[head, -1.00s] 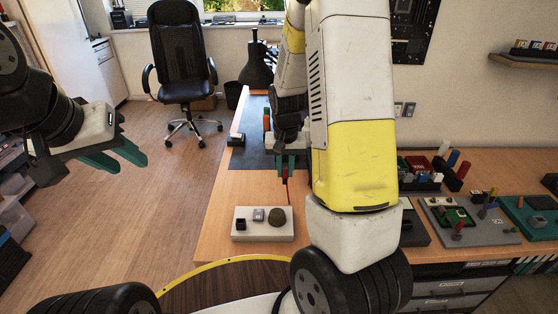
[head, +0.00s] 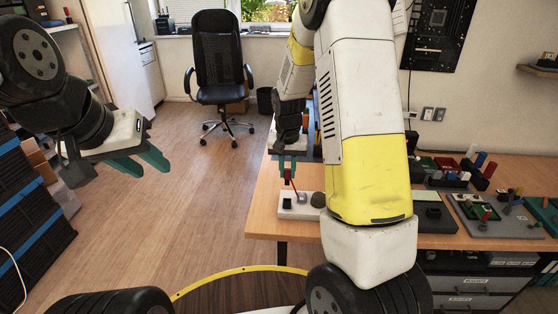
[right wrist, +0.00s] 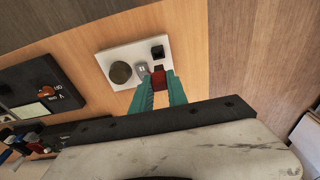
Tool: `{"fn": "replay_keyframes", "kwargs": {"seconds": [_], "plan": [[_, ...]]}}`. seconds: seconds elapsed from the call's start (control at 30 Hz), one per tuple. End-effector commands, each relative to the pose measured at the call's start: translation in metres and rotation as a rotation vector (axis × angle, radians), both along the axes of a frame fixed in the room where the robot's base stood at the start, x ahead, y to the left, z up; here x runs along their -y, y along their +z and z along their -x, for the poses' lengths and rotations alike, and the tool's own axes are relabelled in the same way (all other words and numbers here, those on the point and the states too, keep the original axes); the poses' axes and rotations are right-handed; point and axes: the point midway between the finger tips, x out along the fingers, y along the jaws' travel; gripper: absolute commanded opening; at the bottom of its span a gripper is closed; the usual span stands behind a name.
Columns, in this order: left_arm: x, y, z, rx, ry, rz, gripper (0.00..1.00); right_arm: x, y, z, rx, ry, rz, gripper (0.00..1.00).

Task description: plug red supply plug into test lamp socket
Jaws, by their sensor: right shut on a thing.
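My right gripper (head: 287,168) is shut on the red plug (head: 287,175), which points down just above the pale block (head: 284,214) near the table's left edge. A red cable hangs from the plug. In the right wrist view the red plug (right wrist: 159,78) sits between the teal fingertips, beside the grey socket (right wrist: 142,68) and near the black socket (right wrist: 158,52). I cannot tell whether it touches the block. My left gripper (head: 140,163) is open and empty over the floor.
The wooden table (head: 262,215) runs right. A dark device (head: 433,217), boards with coloured parts (head: 495,217) and a bin of coloured pieces (head: 460,172) stand to the right. An office chair (head: 218,80) is at the back.

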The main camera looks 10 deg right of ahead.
Motion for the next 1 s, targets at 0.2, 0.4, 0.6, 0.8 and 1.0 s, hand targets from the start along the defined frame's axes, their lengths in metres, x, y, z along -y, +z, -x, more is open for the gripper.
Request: {"fn": "replay_keyframes", "kwargs": {"seconds": [0.2, 0.4, 0.6, 0.8, 1.0], "plan": [[0.000, 0.000, 0.000, 0.000, 0.000, 0.000, 0.36, 0.000, -0.014, 0.001, -0.003, 0.000, 0.000, 0.00], [0.000, 0.000, 0.000, 0.000, 0.000, 0.000, 0.36, 0.000, -0.034, 0.001, -0.003, 0.000, 0.000, 0.00], [0.000, 0.000, 0.000, 0.000, 0.000, 0.000, 0.36, 0.000, -0.049, 0.000, -0.002, 0.000, 0.000, 0.00], [0.000, 0.000, 0.000, 0.000, 0.000, 0.000, 0.36, 0.000, -0.057, 0.000, -0.001, 0.001, 0.000, 0.00], [0.000, 0.000, 0.000, 0.000, 0.000, 0.000, 0.36, 0.000, -0.058, 0.000, 0.000, 0.000, 0.000, 0.00]]}}
